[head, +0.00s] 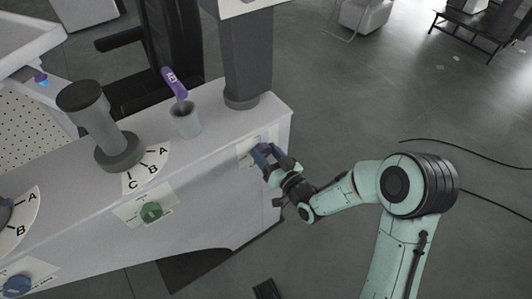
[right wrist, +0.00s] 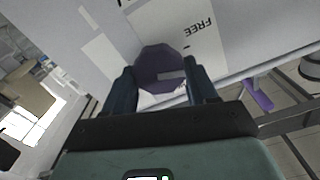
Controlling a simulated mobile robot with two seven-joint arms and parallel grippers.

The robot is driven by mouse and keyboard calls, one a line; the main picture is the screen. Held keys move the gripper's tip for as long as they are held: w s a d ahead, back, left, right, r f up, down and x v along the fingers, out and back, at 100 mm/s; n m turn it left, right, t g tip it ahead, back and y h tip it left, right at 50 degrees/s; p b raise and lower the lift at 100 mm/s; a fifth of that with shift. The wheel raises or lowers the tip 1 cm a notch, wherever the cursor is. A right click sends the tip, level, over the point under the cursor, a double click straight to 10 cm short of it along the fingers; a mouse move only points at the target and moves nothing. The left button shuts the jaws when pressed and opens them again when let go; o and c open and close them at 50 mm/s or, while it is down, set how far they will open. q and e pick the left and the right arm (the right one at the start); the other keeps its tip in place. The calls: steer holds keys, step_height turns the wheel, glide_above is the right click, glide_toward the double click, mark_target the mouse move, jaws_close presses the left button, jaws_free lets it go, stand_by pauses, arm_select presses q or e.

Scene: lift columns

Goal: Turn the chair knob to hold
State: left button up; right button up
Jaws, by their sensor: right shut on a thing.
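A purple knob (right wrist: 160,68) sits on a white label plate (right wrist: 180,22) on the side of the white bench. The word FREE reads upside down on the plate in the right wrist view; no HOLD mark can be read. A pale bar on the knob points toward the right finger. My right gripper (head: 273,155) is at the right end of the bench front, its two dark fingers (right wrist: 163,88) on either side of the knob and shut on it. In the head view the gripper mostly covers the knob. My left gripper is not in view.
A green knob (head: 151,211) and a blue knob (head: 17,285) sit on plates further left. On the bench top (head: 212,124) stand a grey column (head: 97,125) by an A-B-C dial, a cup (head: 185,121) with a purple lever, and a thick column (head: 247,55). Open floor lies right.

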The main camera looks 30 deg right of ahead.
steer(key=m, duration=0.3)
steer(key=shift+d+m, duration=0.1)
steer(key=shift+m, duration=0.3)
steer(key=m, duration=0.3)
steer(key=shift+f+m, duration=0.1)
steer(key=shift+m, duration=0.2)
steer(key=m+p, duration=0.1)
steer(key=m, duration=0.2)
steer(key=shift+d+m, duration=0.1)
steer(key=shift+m, duration=0.2)
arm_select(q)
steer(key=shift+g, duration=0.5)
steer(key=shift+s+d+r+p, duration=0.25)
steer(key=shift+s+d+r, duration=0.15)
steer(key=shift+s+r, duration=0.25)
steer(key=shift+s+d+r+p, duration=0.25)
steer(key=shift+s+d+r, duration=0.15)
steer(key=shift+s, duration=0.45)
arm_select(e)
steer(key=shift+f+m, duration=0.2)
steer(key=shift+m, duration=1.4)
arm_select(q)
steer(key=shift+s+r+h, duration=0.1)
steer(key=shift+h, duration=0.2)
arm_select(e)
steer(key=shift+m, duration=0.3)
steer(key=o, duration=1)
